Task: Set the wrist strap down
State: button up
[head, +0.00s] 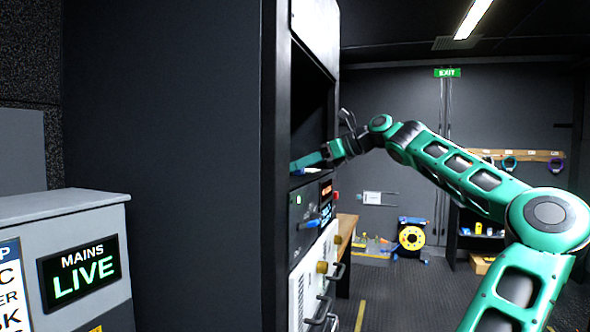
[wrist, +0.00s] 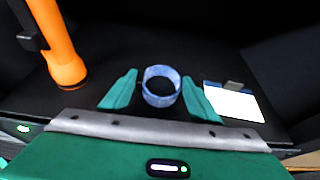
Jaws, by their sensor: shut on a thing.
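The wrist strap (wrist: 161,86) is a pale blue ring in the wrist view. It sits between the two green fingertips of my gripper (wrist: 160,93), which is shut on it. In the head view, my gripper (head: 312,160) reaches into an open bay of the tall dark rack, just above a panel unit. The strap cannot be made out there. In the wrist view a dark surface (wrist: 125,72) lies around and beyond the strap. I cannot tell whether the strap touches it.
An orange torch-like cylinder (wrist: 62,62) is at left in the wrist view. A white card with a grey clip (wrist: 234,102) lies just right of the fingers. The rack's side wall (head: 165,150) hides much of the bay. A grey cabinet (head: 75,260) with a lit MAINS LIVE sign stands at left.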

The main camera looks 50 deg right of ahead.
jog(key=shift+f, duration=0.1)
jog(key=o, duration=1)
jog(key=shift+o, duration=0.2)
jog(key=v, duration=1.2)
